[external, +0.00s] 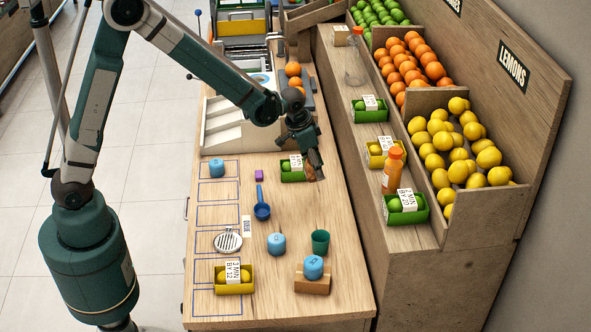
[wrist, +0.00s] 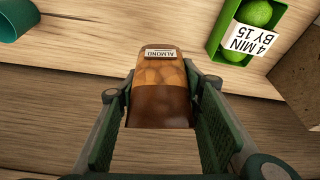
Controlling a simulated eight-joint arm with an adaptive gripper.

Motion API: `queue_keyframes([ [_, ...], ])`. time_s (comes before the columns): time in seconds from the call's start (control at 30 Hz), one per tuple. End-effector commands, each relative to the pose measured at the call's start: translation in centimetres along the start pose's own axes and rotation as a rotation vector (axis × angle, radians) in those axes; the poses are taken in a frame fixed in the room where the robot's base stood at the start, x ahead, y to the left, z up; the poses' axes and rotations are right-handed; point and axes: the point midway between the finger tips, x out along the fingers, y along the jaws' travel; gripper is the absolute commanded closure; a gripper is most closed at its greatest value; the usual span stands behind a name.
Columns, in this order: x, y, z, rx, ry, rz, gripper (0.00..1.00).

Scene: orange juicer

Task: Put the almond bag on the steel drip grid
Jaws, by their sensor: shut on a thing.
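The almond bag (wrist: 160,90) is brown and orange with a white label reading ALMOND. It sits between the two fingers of my gripper (wrist: 160,115) in the wrist view, and the fingers are shut on it. In the external view my gripper (external: 313,160) is at the right side of the counter, beside a green box of limes, and the bag (external: 319,173) shows only in part below it. I cannot tell whether the bag touches the counter. The steel drip grid (external: 228,241) is a round slotted disc at the left front of the counter, apart from my gripper and empty.
The green lime box (external: 291,170) stands close left of my gripper. A purple block (external: 259,175), blue scoop (external: 262,208), blue tubs (external: 277,243), green cup (external: 320,242) and yellow lemon box (external: 234,280) stand on the counter. The raised shelf (external: 372,215) borders the right.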

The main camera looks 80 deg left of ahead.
Motion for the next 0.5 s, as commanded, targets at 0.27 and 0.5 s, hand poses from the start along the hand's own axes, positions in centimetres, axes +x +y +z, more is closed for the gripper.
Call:
queue_keyframes([
  [0.27, -0.4, 0.7, 0.7, 0.005, 0.0, 0.002, 0.77],
  [0.5, -1.8, 2.7, 2.8, 0.02, 0.0, 0.006, 0.77],
])
